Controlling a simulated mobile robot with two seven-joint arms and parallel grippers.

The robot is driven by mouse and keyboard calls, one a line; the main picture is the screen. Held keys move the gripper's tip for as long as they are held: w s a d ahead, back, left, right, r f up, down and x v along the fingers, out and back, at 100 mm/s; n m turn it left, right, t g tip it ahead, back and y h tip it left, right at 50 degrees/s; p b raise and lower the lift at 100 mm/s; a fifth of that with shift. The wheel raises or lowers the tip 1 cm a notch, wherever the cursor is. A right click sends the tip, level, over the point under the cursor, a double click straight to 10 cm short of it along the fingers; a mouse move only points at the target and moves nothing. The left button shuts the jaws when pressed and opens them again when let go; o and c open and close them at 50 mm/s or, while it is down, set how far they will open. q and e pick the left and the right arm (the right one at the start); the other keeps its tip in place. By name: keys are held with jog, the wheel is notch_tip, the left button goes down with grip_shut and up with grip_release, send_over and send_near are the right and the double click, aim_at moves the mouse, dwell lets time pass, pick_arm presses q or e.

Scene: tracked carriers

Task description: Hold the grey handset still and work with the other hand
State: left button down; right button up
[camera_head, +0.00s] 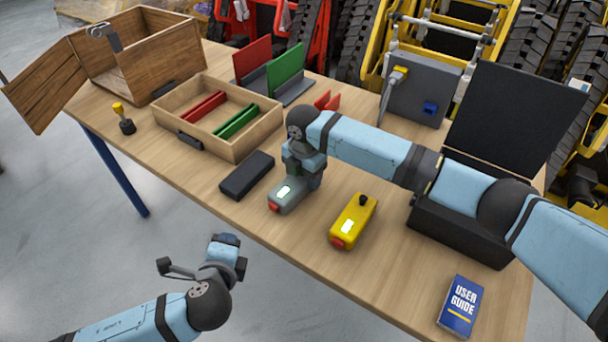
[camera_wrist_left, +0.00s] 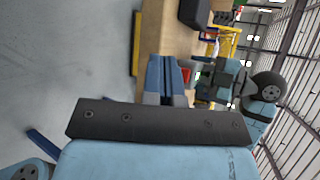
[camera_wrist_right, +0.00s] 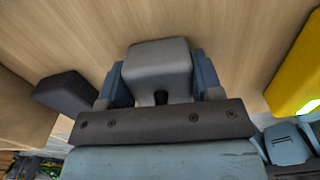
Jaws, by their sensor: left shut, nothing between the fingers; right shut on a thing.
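The grey handset (camera_head: 285,196) lies on the wooden table, with a lit screen and a red end facing the near edge. My right gripper (camera_head: 305,170) comes down over it from behind and is shut on its body. In the right wrist view the grey handset (camera_wrist_right: 158,62) sits between the two blue fingers (camera_wrist_right: 160,85). My left gripper (camera_head: 228,240) is shut and empty, out over the floor in front of the table's near edge. In the left wrist view its fingers (camera_wrist_left: 168,75) are together with nothing between them.
A yellow handset (camera_head: 354,220) lies right of the grey one, a black block (camera_head: 247,175) left. A blue user guide (camera_head: 461,306) and an open black case (camera_head: 460,238) are at right. A wooden tray (camera_head: 240,151) and an open wooden box (camera_head: 150,50) stand at left.

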aim_at(263, 223)
pick_arm(q)
jog(key=shift+w+d+f, duration=0.1)
jog(key=shift+w+d, duration=2.9)
jog(key=shift+d, duration=0.1)
jog(key=shift+d, duration=0.1)
jog(key=shift+w+d, duration=0.2)
jog(key=shift+w, duration=0.1)
